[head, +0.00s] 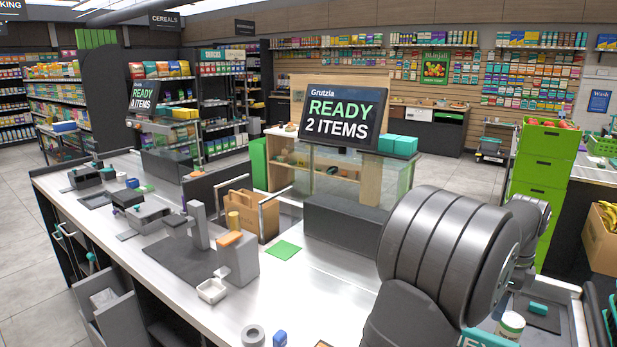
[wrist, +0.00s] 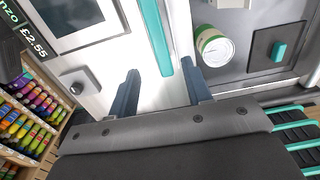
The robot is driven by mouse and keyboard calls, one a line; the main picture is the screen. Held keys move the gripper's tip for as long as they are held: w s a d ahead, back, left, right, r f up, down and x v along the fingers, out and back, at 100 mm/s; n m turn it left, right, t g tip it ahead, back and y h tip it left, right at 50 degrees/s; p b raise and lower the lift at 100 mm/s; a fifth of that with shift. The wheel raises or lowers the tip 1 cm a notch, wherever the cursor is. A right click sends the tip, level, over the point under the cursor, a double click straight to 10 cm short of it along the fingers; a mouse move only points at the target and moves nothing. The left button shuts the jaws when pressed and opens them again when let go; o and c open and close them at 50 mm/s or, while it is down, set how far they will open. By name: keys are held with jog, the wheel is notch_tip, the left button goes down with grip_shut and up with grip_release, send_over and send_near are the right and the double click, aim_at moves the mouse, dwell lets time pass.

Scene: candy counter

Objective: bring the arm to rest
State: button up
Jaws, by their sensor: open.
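My gripper (wrist: 163,92) shows in the wrist view with its two dark fingers spread apart and nothing between them. Past the fingers lie a pale panel and a teal strip (wrist: 157,38). In the head view my arm's thick grey links fill the lower right, and my gripper is hidden behind them or out of frame. A white tub with a green band (head: 511,324) stands just right of the arm; the tub also shows in the wrist view (wrist: 213,47), to the right of the fingers and apart from them.
A dark pad with a teal block (head: 538,308) lies right of the tub. Green crates (head: 540,160) stack behind the arm. A sign reading "READY 2 ITEMS" (head: 342,115) stands mid-counter. A green square (head: 283,249) lies on the counter (head: 320,285), with clear surface around it.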

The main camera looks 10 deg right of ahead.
notch_tip(320, 180, down, 13)
jog(key=r, duration=0.3)
jog(key=s+r, duration=0.1)
jog(key=r, duration=0.1)
jog(key=shift+r, duration=0.25)
jog(key=s+r, duration=0.6)
jog(key=s, duration=0.4)
send_near(491, 338)
jog(key=w+a+f, duration=0.2)
jog(key=a+f, duration=0.1)
jog(key=a, duration=0.3)
jog(key=w+a+f, duration=0.2)
jog(key=w+a, duration=0.8)
jog(key=w, duration=0.2)
jog(key=w+d, duration=0.4)
jog(key=shift+w+d, duration=0.15)
jog(key=shift+d, duration=0.05)
jog(key=s+a, duration=0.4)
jog(key=s+d+r, duration=0.2)
jog(key=s+d, duration=0.7)
jog(key=s, duration=0.1)
jog(key=shift+s, duration=0.35)
